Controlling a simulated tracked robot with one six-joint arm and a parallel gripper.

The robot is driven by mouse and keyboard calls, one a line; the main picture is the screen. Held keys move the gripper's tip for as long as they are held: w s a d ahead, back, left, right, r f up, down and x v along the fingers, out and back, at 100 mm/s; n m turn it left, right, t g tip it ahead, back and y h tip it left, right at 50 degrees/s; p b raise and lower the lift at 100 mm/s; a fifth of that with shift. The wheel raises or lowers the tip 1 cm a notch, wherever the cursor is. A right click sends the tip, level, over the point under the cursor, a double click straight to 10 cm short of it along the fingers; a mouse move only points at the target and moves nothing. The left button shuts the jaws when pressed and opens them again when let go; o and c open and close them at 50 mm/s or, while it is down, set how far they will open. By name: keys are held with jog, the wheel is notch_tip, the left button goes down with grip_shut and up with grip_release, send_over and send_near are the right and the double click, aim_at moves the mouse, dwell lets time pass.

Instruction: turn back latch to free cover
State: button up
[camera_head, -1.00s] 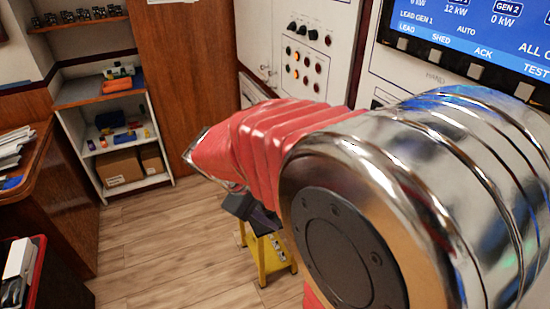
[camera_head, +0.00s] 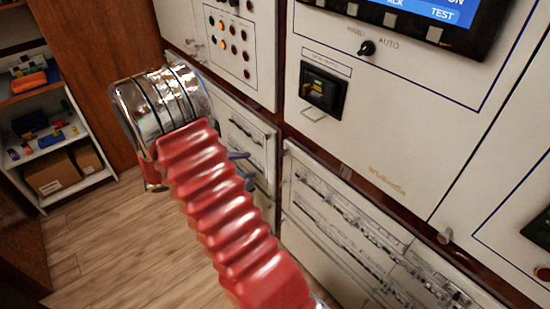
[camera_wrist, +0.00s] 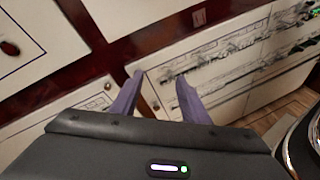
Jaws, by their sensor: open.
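A wide clear-looking cover (camera_head: 370,238) with dark breaker rows behind it sits low on the white panel wall. A small brownish tab (camera_head: 345,172), which looks like its latch, is at the top edge; what looks like the same tab shows in the wrist view (camera_wrist: 198,18). A narrower cover (camera_head: 245,138) is to its left. My gripper (camera_head: 243,168) is in front of the narrower cover, left of the wide one. In the wrist view my gripper's two purple fingers (camera_wrist: 160,76) are apart with nothing between them.
Above the wide cover are a black recessed socket (camera_head: 323,90), a selector knob (camera_head: 366,47) and a screen (camera_head: 430,12). A metal knob (camera_head: 445,236) is at right. Shelves (camera_head: 50,150) stand at far left. The wooden floor (camera_head: 110,245) is clear there.

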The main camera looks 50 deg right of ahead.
aim_at(282, 154)
jog(key=w+d+f+n+h, duration=0.2)
jog(key=f, duration=0.3)
jog(key=w+d+f+n+t+h, duration=0.1)
jog(key=w+d+f+n+h, duration=0.1)
jog(key=f, duration=0.3)
jog(key=shift+d+f+n+t, duration=0.2)
jog(key=shift+d+n+t, duration=0.1)
jog(key=shift+d+n, duration=0.25)
jog(key=shift+d, duration=0.15)
jog(key=x, duration=1.3)
jog(key=shift+d+r, duration=0.2)
jog(key=shift+d, duration=0.05)
jog(key=shift+c, duration=0.4)
